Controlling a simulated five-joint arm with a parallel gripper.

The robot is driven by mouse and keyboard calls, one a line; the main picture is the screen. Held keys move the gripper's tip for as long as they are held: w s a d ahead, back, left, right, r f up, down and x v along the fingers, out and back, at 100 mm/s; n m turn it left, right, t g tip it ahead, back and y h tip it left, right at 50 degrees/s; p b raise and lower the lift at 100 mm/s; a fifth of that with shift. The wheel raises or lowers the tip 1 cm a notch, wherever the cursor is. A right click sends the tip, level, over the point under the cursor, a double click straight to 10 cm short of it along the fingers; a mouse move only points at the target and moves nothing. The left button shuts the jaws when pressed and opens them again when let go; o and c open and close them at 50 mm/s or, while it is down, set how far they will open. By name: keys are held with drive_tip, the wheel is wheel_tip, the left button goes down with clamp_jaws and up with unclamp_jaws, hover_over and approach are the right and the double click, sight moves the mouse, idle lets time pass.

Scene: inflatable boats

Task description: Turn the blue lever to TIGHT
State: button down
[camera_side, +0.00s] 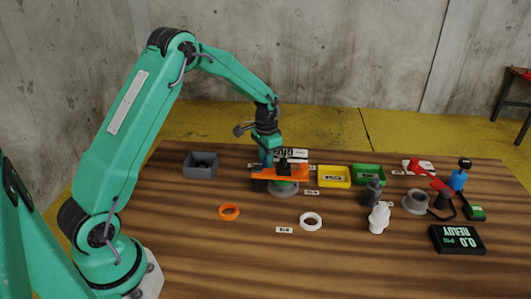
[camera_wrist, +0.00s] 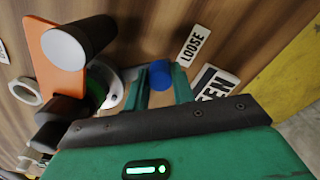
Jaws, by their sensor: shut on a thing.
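The blue lever shows in the wrist view as a round blue end (camera_wrist: 161,75) between the two fingers. My gripper (camera_wrist: 162,88) is shut on it. The white LOOSE label (camera_wrist: 194,46) lies just beyond the fingers. In the side view my gripper (camera_side: 267,155) is at the back left of the orange plate fixture (camera_side: 291,171), and the lever is mostly hidden by the fingers. The orange plate also shows in the wrist view (camera_wrist: 60,42), left of the lever. I cannot make out a TIGHT label in either view.
A grey bin (camera_side: 201,171) stands left of the fixture; yellow (camera_side: 334,183) and green (camera_side: 369,167) trays stand right. An orange ring (camera_side: 229,212) and white ring (camera_side: 311,228) lie in front. A red-handled device (camera_side: 427,174) and black READY display (camera_side: 457,249) are farther right.

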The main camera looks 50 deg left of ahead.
drive_tip(key=shift+w+d+r+m, duration=0.1)
drive_tip(key=shift+w+d+m, duration=0.15)
drive_tip(key=shift+w+m, duration=0.6)
drive_tip(key=shift+w+d+m, duration=0.25)
drive_tip(key=shift+w+m, duration=0.45)
drive_tip(key=shift+m, duration=0.25)
drive_tip(key=shift+w+d+m, duration=0.45)
drive_tip(key=shift+w+m, duration=0.15)
drive_tip(key=shift+m, duration=0.25)
drive_tip(key=shift+w+d+m, duration=0.4)
drive_tip(key=shift+w+m, duration=0.2)
drive_tip(key=shift+m, duration=0.25)
drive_tip(key=shift+w+d+m, duration=0.55)
drive_tip(key=shift+d+m, duration=0.25)
drive_tip(key=shift+m, duration=0.3)
drive_tip(key=shift+w+d+m, duration=0.55)
drive_tip(key=shift+d+m, duration=0.2)
drive_tip(key=shift+m, duration=0.35)
drive_tip(key=shift+w+d+m, duration=0.2)
drive_tip(key=shift+d+m, duration=0.4)
drive_tip(key=shift+m, duration=0.1)
drive_tip(key=shift+w+d+m, duration=0.15)
drive_tip(key=shift+d+m, duration=0.4)
drive_tip(key=shift+m, duration=0.15)
drive_tip(key=shift+d, duration=0.15)
drive_tip(key=c, duration=1.2)
unclamp_jaws()
drive_tip(key=shift+o, duration=0.2)
